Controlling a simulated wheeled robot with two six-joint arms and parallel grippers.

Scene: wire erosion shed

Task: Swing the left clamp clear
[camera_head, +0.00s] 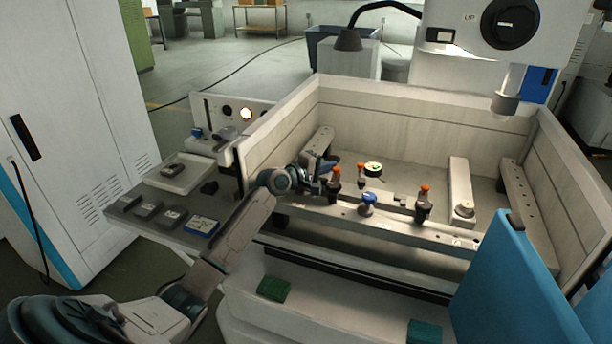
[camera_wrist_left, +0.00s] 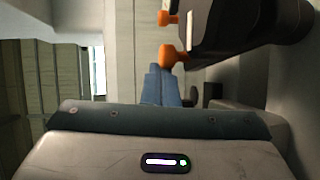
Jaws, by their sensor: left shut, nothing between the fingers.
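The left clamp (camera_head: 334,186), dark with an orange knob, stands on the front rail of the machine tank. In the left wrist view an orange knob (camera_wrist_left: 172,55) and a dark clamp body (camera_wrist_left: 225,35) show close up, just beyond the fingers. My left gripper (camera_head: 328,174) is immediately left of the left clamp; its fingers (camera_wrist_left: 160,82) are shut and empty. I cannot tell whether they touch the clamp. Another dark clamp with an orange top (camera_head: 424,203) stands farther right on the rail. My right gripper is not in view.
A blue knob (camera_head: 368,199) sits on the rail (camera_head: 390,222) between the clamps. Tank walls (camera_head: 400,130) surround the work area. A nozzle (camera_head: 505,102) hangs at upper right. A side shelf (camera_head: 130,208) holds small boxes.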

